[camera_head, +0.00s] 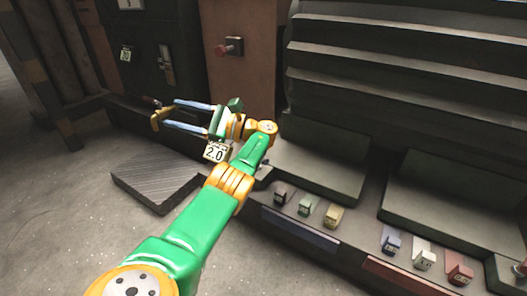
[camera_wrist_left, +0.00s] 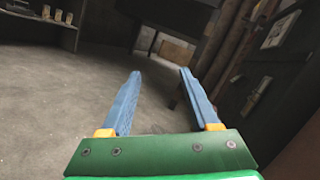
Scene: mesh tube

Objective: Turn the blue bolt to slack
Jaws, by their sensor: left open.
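A small blue block-like piece (camera_head: 391,243), which may be the blue bolt, sits on the low ledge at the lower right in the head view. Its turn position is too small to tell. My left gripper (camera_head: 170,113) is at upper left centre, well away from this piece, with its two blue fingers pointing left and apart. The left wrist view shows the open fingers (camera_wrist_left: 160,74) with nothing between them. No blue bolt can be made out in that view. My right gripper is not in view.
White (camera_head: 425,260) and red (camera_head: 460,274) pieces stand beside the blue one. Black, green (camera_head: 304,207) and yellow pieces stand further left. A dark plate (camera_head: 157,178) lies on the open floor.

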